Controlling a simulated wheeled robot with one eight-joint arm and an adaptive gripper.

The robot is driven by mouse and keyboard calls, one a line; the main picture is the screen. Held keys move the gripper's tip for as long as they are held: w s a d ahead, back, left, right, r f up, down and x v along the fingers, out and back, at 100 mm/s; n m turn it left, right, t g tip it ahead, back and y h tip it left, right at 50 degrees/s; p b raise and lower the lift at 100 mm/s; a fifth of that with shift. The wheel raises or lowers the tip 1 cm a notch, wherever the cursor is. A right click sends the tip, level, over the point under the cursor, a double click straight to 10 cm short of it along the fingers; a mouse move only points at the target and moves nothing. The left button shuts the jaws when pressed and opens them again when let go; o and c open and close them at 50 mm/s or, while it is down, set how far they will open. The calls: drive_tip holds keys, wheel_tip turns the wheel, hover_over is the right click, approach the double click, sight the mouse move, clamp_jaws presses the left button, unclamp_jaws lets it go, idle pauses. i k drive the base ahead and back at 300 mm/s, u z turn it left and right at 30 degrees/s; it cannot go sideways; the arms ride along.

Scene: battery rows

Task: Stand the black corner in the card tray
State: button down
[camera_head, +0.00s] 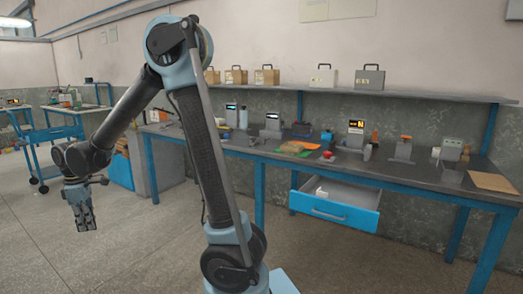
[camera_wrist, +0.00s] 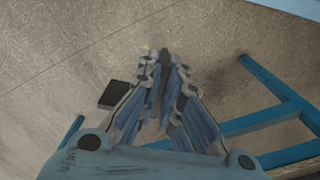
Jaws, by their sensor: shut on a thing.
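My gripper (camera_head: 82,222) hangs fingers-down at the left of the head view, over open floor and well away from the bench. In the wrist view its fingers (camera_wrist: 164,68) are closed together on a narrow dark piece (camera_wrist: 164,75), seen almost edge-on. It looks like the black corner, but most of it is hidden between the fingers. I cannot make out the card tray for certain among the small things on the bench.
The long grey bench (camera_head: 240,144) carries several small devices, an orange-and-green flat item (camera_head: 296,148) and a brown sheet (camera_head: 493,181). A blue drawer (camera_head: 335,208) stands open below. A blue trolley (camera_head: 50,133) is at far left. A dark block (camera_wrist: 115,95) shows beside the fingers.

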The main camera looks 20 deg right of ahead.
sight(293, 150)
drive_tip(key=i, duration=0.95)
drive_tip(key=z, duration=1.6)
